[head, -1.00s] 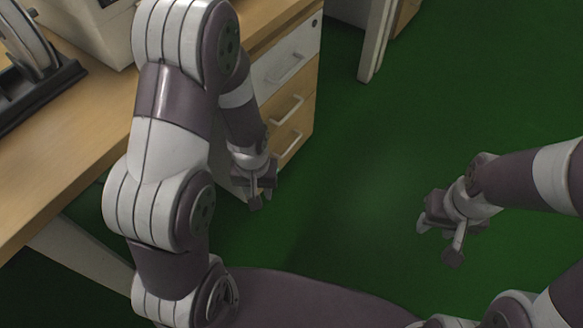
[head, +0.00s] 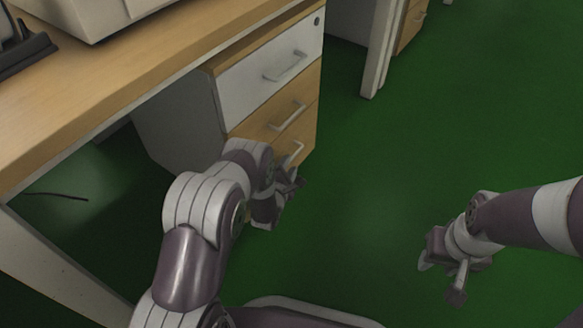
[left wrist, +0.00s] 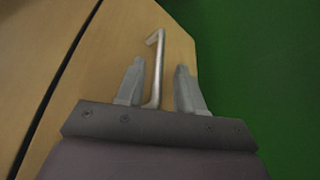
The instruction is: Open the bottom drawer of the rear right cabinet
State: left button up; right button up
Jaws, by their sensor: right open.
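The cabinet (head: 180,120) stands under the desk, with a white top drawer (head: 265,80) and two wood-coloured drawers below. The bottom drawer's handle (head: 294,153) shows just above my left gripper (head: 291,180), and my arm hides much of that drawer. The drawers look shut. In the left wrist view, my left gripper (left wrist: 159,78) is open, with one finger on each side of a metal handle (left wrist: 157,60) on a wooden front; gaps show on both sides. My right gripper (head: 440,276) is open and empty above the floor at the right.
The wooden desk top (head: 110,85) overhangs at the left, with a pale machine (head: 95,12) on it. A white desk leg (head: 60,265) stands at lower left. Another desk's panel (head: 378,50) is at the back. The green floor (head: 470,120) at the right is clear.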

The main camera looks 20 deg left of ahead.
pick_arm(q)
jog(key=b+x, duration=0.1)
jog(key=x, duration=0.2)
jog(key=shift+w+f, duration=0.1)
jog(key=shift+w, duration=0.3)
grip_shut()
pick_arm(e)
notch_tip(320, 180, down, 2)
jog(key=shift+f, duration=0.25)
pick_arm(q)
jog(key=shift+d, duration=0.15)
